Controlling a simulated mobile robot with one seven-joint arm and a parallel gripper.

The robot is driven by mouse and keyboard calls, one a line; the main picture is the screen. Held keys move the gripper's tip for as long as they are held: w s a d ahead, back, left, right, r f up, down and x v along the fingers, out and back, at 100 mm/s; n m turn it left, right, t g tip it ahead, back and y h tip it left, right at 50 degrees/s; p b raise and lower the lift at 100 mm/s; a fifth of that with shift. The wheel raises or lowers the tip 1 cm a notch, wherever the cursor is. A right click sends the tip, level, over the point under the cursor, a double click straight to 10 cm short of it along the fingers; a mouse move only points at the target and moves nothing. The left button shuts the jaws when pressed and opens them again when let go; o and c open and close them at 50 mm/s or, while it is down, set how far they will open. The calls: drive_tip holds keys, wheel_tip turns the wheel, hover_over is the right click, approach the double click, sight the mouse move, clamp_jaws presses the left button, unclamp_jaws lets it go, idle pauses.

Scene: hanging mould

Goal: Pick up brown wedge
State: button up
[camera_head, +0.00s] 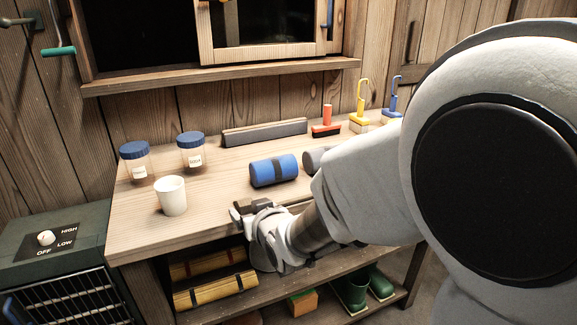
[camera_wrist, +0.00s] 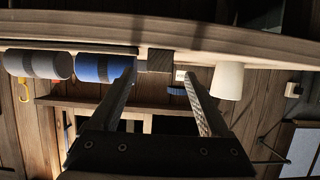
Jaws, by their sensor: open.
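A small brown block (camera_wrist: 160,61), which looks like the brown wedge, sits at the table edge in the upside-down wrist view. It shows between the two fingers of my gripper (camera_wrist: 161,72), with a gap on each side. My gripper is open and not closed on it. In the head view my gripper (camera_head: 243,210) is at the front edge of the workbench, in front of the blue roller. The wedge is hard to tell apart from the fingers there.
On the workbench (camera_head: 135,232) are a blue roller (camera_head: 274,170), a partly hidden grey roller (camera_head: 316,158), a white cup (camera_head: 172,195), two blue-lidded jars (camera_head: 191,152) and a long dark bar (camera_head: 264,132). A lower shelf holds yellow rolls (camera_head: 216,290) and green boots (camera_head: 381,282).

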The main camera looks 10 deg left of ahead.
sight(247, 207)
drive_tip(key=shift+b+x, duration=0.45)
drive_tip(key=shift+x, duration=1.9)
drive_tip(key=shift+d+f, duration=0.1)
drive_tip(key=shift+f, duration=0.1)
clamp_jaws()
